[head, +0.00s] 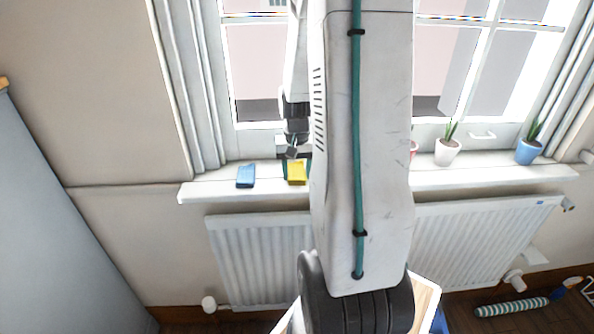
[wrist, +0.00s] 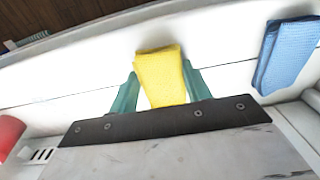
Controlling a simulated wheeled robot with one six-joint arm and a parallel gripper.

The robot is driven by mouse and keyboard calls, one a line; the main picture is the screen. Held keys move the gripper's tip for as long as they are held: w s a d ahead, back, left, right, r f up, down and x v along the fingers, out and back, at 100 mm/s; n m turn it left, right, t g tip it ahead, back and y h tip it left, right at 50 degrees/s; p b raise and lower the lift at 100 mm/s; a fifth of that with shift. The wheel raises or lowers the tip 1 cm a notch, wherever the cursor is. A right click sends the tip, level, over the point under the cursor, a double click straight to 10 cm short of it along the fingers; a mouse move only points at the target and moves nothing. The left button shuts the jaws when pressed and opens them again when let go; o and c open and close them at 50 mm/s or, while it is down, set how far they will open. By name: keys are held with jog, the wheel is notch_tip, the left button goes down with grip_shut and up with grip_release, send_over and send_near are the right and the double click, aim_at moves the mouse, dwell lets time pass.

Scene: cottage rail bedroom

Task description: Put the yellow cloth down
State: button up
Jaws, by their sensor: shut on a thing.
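The yellow cloth (head: 297,173) is a small folded piece at the window sill (head: 455,177), left of my arm in the head view. In the wrist view the yellow cloth (wrist: 161,77) sits between the two green fingers of my gripper (wrist: 160,92), which are shut on its sides. My gripper (head: 297,168) is at the sill in the head view, partly hidden by the cloth. I cannot tell whether the cloth touches the sill.
A blue folded cloth (head: 246,176) lies on the sill to the left; it also shows in the wrist view (wrist: 286,56). A white pot (head: 447,152) and a blue pot (head: 528,151) with plants stand to the right. A radiator (head: 255,262) hangs below the sill.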

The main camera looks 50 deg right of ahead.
aim_at(297, 170)
jog(key=o, duration=1)
jog(key=shift+s+a+f, duration=0.15)
jog(key=shift+s+f, duration=0.05)
jog(key=shift+f, duration=0.2)
jog(key=shift+o, duration=0.6)
notch_tip(297, 170, up, 13)
jog(key=shift+w+f, duration=0.15)
jog(key=shift+w, duration=0.05)
jog(key=s+a+r+n, duration=0.1)
jog(key=a+r+n, duration=0.15)
jog(key=a, duration=0.55)
jog(key=s+a+r+n, duration=0.15)
jog(key=a+r, duration=0.25)
jog(key=a, duration=0.5)
jog(key=s+a+n+t, duration=0.1)
jog(key=s+a+n, duration=0.5)
jog(key=s+a, duration=0.3)
jog(key=shift+s+a+r, duration=0.25)
jog(key=shift+s+a, duration=0.05)
jog(key=shift+a, duration=1.5)
